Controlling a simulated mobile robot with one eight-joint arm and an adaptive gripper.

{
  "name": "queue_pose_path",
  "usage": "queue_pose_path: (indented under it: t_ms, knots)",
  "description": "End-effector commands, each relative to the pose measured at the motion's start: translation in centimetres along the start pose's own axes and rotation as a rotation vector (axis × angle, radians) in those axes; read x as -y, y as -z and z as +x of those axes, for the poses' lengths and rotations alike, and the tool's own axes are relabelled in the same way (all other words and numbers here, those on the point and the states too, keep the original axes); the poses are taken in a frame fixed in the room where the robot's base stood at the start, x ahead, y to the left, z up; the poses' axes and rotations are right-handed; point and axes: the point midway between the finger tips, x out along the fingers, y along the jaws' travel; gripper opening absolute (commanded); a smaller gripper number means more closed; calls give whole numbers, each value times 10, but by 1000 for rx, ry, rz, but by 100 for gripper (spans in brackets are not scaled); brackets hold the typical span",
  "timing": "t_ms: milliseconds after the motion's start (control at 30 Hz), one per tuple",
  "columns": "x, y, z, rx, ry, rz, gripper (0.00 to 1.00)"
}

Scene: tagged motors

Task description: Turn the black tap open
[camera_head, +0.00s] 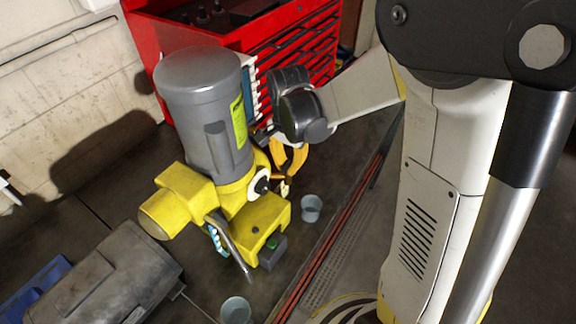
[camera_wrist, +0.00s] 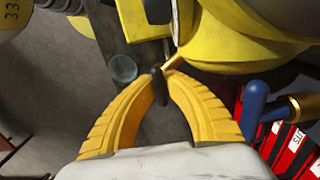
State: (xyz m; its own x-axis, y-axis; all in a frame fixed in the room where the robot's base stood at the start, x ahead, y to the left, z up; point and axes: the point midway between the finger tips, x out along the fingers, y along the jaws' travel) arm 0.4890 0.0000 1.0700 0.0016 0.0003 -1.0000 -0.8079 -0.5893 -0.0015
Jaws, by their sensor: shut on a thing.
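The black tap (camera_wrist: 157,88) is a small dark lever beside a brass stem (camera_wrist: 176,61) on the yellow motor housing (camera_wrist: 220,55). In the wrist view my gripper (camera_wrist: 160,76) has its two yellow curved fingers closed around the tap, one on each side, with the tips near its upper end. In the head view my gripper (camera_head: 284,165) reaches down beside the grey and yellow motor (camera_head: 205,105). The tap is too small and too covered there to make out clearly.
A blue tap (camera_wrist: 255,103) with a brass fitting is close to the right finger. A red tool cabinet (camera_head: 300,45) is behind the motor. A grey motor (camera_head: 105,280) lies at lower left.

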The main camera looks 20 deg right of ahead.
Motion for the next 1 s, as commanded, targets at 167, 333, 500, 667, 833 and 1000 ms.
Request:
queue_pose_path:
  t_ms: [167,333,500,667,833,1000]
  knots:
    - [0,0,0,0,0,-27,0]
    - [0,0,0,1,-1,-103,0]
    - [0,0,1,1,-1,-231,0]
    - [0,0,1,1,-1,-380,0]
    - [0,0,1,1,-1,-542,0]
    - [0,0,1,2,-1,-704,0]
